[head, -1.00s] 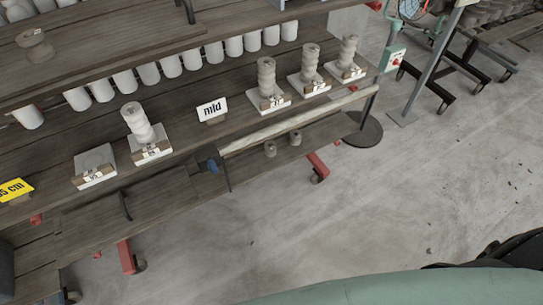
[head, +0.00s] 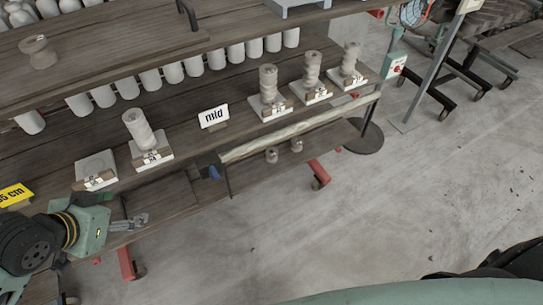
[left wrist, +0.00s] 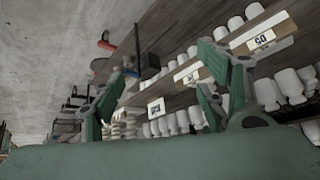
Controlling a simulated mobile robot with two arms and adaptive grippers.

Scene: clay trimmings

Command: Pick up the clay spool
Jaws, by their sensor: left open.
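A grey-brown spool-shaped clay piece (head: 39,52) stands alone on the upper shelf at the far left in the head view. Two small spool-like pieces, one on the left (head: 271,155) and one on the right (head: 296,145), sit on the low shelf. I cannot tell which is the clay spool of the task. My left gripper (head: 132,222) is at the lower left, in front of the bench edge, apart from all of these. In the left wrist view its fingers (left wrist: 158,85) are spread with nothing between them. My right gripper is not in view.
Clay stacks stand on labelled white plates along the bench, one at the left (head: 140,130) and several at the right. An empty labelled plate (head: 96,170), a "mld" sign (head: 213,117) and white cups (head: 125,85) share the shelves. The floor (head: 300,230) in front is open.

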